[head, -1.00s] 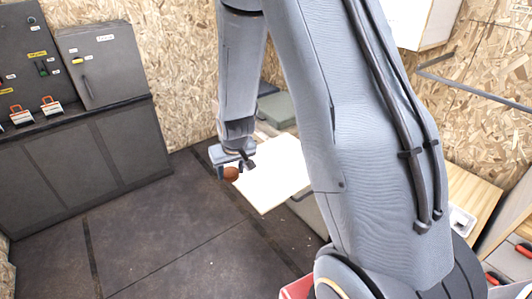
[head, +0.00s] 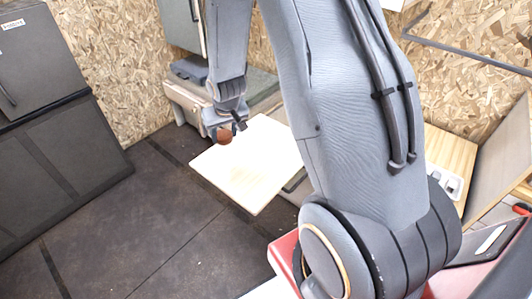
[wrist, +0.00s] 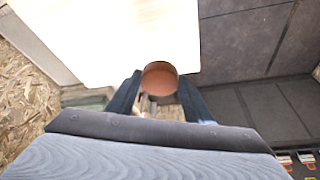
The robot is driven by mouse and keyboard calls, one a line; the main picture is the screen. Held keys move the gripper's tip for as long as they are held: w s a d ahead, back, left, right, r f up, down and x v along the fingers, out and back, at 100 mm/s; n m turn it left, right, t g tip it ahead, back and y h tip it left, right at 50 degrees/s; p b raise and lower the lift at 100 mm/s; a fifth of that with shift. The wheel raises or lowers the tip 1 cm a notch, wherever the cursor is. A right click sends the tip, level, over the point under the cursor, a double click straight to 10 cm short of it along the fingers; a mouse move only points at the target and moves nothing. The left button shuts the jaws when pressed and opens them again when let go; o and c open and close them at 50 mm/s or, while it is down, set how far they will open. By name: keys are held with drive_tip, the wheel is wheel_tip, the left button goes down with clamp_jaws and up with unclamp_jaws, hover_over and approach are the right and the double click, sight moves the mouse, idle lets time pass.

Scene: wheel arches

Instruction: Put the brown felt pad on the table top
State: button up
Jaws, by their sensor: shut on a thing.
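The brown felt pad (head: 225,137) is a small round disc held in my gripper (head: 226,128). In the wrist view the pad (wrist: 160,78) sits between the two fingertips of my gripper (wrist: 158,90), which is shut on it. The pale table top (head: 247,170) is a light, flat board in the middle of the head view. The pad shows at the board's far left edge in the head view, seemingly above it; the height cannot be told. In the wrist view the table top (wrist: 110,35) fills the upper left, ahead of the pad.
A dark grey cabinet (head: 60,150) stands at the left. The dark floor (head: 130,225) between is clear. A wooden surface (head: 450,160) lies at the right, behind my arm.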

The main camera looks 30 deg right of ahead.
drive_tip(key=w+d+f+m+h+b, duration=0.1)
drive_tip(key=d+f, duration=0.2)
drive_tip(key=d, duration=0.4)
drive_tip(key=w+d+f+m+b, duration=0.1)
drive_tip(key=d+f, duration=0.1)
drive_tip(key=d, duration=0.4)
drive_tip(key=b, duration=0.4)
hover_over(258, 153)
drive_tip(key=s, duration=0.1)
drive_tip(key=f, duration=0.5)
drive_tip(key=shift+s+a, duration=0.15)
drive_tip(key=shift+a, duration=0.1)
drive_tip(key=shift+f+b, duration=0.4)
drive_tip(key=shift+f, duration=2)
drive_tip(key=shift+f, duration=0.15)
drive_tip(key=o, duration=1)
